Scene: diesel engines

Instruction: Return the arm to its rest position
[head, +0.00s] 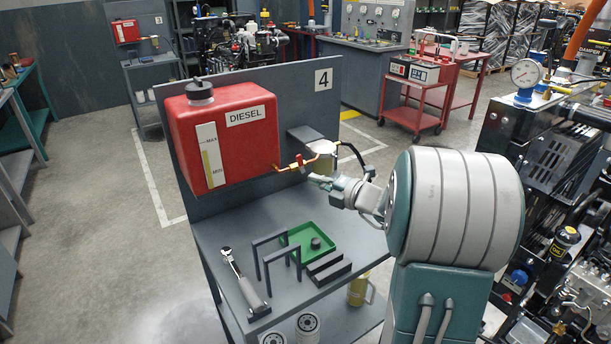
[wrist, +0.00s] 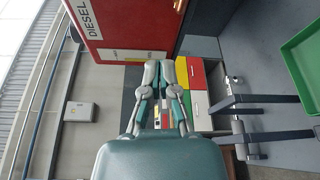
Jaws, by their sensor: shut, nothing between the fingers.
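My arm reaches over the workbench from the right in the head view. My gripper (head: 318,179) is in front of the panel, close to the brass valve (head: 297,164) at the red diesel tank's outlet. I cannot tell whether they touch. In the wrist view my gripper (wrist: 159,68) shows its two fingers together, shut and empty. The red diesel tank (head: 222,140) hangs on the panel to the left of the gripper. It also shows in the wrist view (wrist: 120,25), at the top.
On the bench (head: 218,228) are a ratchet (head: 245,282), a dark stand (head: 258,258) and a green tray (head: 318,244). White filters (head: 307,326) and a yellow jug (head: 359,290) are lower down. An engine (head: 560,270) stands at right. Open floor (head: 105,225) lies left.

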